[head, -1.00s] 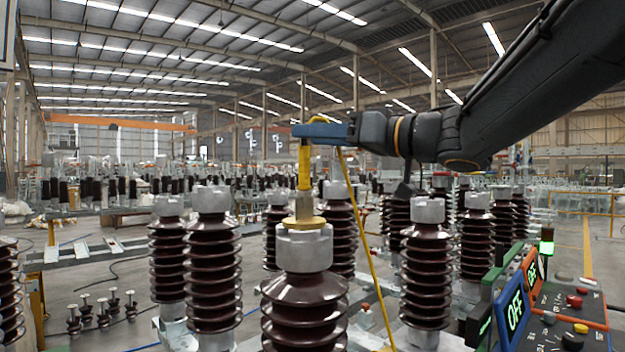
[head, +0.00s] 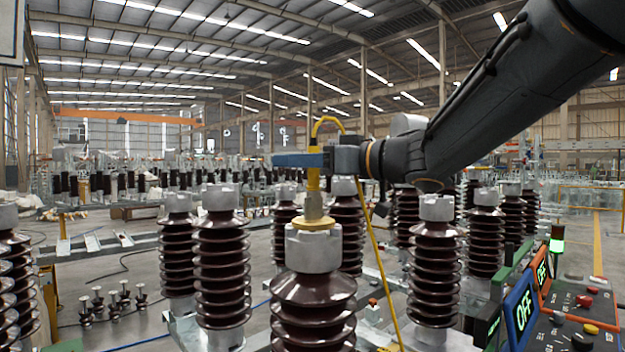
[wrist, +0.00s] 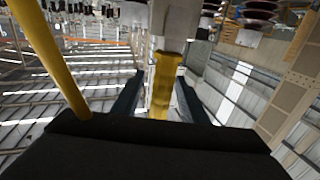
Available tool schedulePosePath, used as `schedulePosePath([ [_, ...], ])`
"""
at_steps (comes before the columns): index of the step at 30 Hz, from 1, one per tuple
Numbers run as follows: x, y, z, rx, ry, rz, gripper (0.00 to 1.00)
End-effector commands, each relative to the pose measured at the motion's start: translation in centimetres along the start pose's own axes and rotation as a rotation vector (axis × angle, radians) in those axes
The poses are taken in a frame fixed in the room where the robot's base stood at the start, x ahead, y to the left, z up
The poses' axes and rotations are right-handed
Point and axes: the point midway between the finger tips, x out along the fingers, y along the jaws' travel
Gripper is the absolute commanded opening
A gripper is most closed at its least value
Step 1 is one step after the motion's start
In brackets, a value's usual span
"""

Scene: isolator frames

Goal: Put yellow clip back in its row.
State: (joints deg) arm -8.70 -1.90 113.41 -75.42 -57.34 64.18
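The yellow clip (head: 313,183) stands upright on the grey metal cap (head: 313,248) of the nearest brown ribbed insulator (head: 313,300). Its base is a yellow disc, and a yellow cable loops from its top and runs down to the right. My gripper (head: 298,160) comes in level from the right, with its blue fingers at the upper part of the clip. In the wrist view, the yellow clip (wrist: 164,82) is between the two blue fingers (wrist: 160,98), with a gap showing at each side. The gripper looks open around the clip. The near finger hides part of the clip.
Other ribbed insulators stand close by, at left (head: 222,265) and right (head: 435,260). The yellow cable (head: 378,270) hangs before the right insulators.

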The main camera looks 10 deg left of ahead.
Motion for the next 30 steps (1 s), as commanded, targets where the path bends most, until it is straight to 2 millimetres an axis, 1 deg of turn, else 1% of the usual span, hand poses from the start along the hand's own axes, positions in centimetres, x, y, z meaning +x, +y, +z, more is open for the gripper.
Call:
schedulePosePath([
  [4,0.0,0.0,0.0,0.000,0.000,0.000,0.39],
  [5,0.0,0.0,0.0,0.000,0.000,0.000,0.38],
  [9,0.0,0.0,0.0,0.000,0.001,0.000,0.14],
  [12,0.0,0.0,0.0,0.000,0.000,0.000,0.00],
  [20,0.0,0.0,-0.1,0.000,0.001,0.000,0.00],
  [23,0.0,0.0,-0.7,-0.001,0.002,0.000,0.00],
  [26,0.0,0.0,-2.1,-0.004,0.004,0.000,0.00],
  [30,0.0,0.0,-4.8,-0.005,0.004,-0.001,0.00],
])
